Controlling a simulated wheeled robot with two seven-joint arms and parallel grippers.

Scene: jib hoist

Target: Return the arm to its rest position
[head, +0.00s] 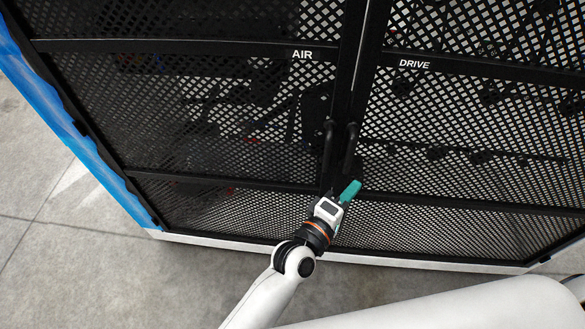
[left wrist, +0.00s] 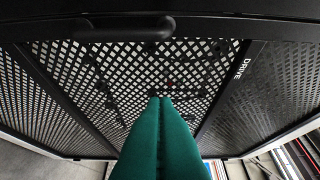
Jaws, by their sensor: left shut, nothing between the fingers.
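My left gripper (head: 351,190) has teal fingers and sits low in front of the mesh doors, just below the door handles. In the left wrist view its two fingers (left wrist: 160,100) lie flat together, with nothing between them, and point at the black mesh. My white left arm comes up from the bottom of the head view. Two black upright handles, a left one (head: 327,145) and a right one (head: 350,148), are at the middle of the doors. One handle (left wrist: 122,31) also shows in the left wrist view, apart from the fingers. My right gripper is out of view.
The left mesh door (head: 230,100) is marked AIR and the right mesh door (head: 470,110) DRIVE. Dark parts show behind the mesh. A blue side panel (head: 85,140) is at left. Bare grey floor (head: 110,270) lies in front and to the left.

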